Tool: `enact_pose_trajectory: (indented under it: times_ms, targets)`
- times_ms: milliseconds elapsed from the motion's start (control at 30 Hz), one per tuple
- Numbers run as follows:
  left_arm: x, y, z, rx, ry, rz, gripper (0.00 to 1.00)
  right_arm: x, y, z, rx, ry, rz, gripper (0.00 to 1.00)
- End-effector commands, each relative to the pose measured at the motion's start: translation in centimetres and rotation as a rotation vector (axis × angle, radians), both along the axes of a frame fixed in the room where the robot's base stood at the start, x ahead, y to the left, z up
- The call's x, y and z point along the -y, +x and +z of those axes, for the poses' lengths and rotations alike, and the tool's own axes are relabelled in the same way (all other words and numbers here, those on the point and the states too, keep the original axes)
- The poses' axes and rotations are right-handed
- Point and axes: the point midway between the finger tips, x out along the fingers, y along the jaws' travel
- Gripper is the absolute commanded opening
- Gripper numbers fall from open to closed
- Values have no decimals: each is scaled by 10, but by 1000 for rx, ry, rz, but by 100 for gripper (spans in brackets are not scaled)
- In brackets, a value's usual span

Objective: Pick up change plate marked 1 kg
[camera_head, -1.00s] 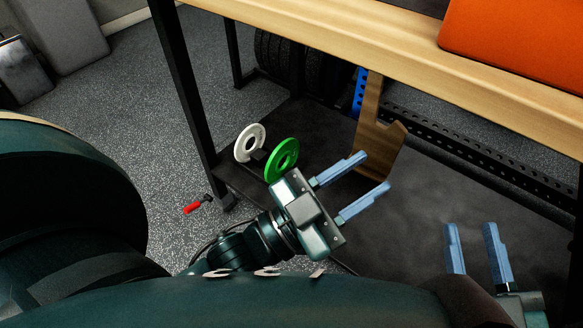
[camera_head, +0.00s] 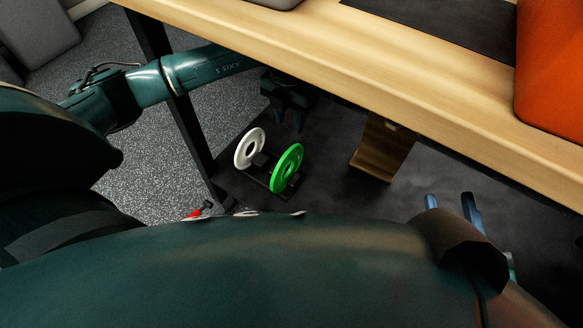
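A white change plate (camera_head: 259,137) and a green change plate (camera_head: 294,156) stand on edge, side by side, in a small dark holder (camera_head: 262,178) on the dark surface under the bench. No weight marking is readable on either. My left arm reaches in from the left under the bench edge. My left gripper (camera_head: 289,122) is dark in shadow, beyond and above the plates, fingers pointing down, apart and empty; it appears clear of both plates. My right gripper (camera_head: 451,205) is at the lower right, open and empty, partly hidden by my own body.
The wooden bench top (camera_head: 330,65) hangs over the area, with a black leg (camera_head: 188,125) left of the plates. A wooden piece (camera_head: 381,150) stands behind to the right. A red-handled item (camera_head: 196,213) lies near the leg. An orange object (camera_head: 550,80) is on top.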

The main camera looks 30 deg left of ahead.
Motion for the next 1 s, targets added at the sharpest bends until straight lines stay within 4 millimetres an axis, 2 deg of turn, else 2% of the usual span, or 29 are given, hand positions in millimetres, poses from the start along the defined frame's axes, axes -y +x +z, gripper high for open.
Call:
enact_pose_trajectory:
  times_ms: [133, 300, 500, 633, 833, 1000]
  targets:
    - [-2, -1, -31, -4, 8, 2, 35, -2, 0, -13, -18, 20, 5, 36]
    - [-1, -1, -61, -1, 4, 0, 35, -5, -1, -9, -15, 59, 22, 36]
    - [0, -1, -75, -1, 2, -2, 35, -7, 1, 1, 2, 80, 35, 36]
    - [-1, -3, -84, -1, 1, -2, 35, -7, 1, -2, 2, 85, 37, 36]
    - [-4, -8, -114, -2, 1, -1, 35, -8, -1, -10, -8, 121, 54, 36]
    - [-4, -8, -127, -1, 1, -1, 35, -9, 5, 12, 85, 117, 72, 36]
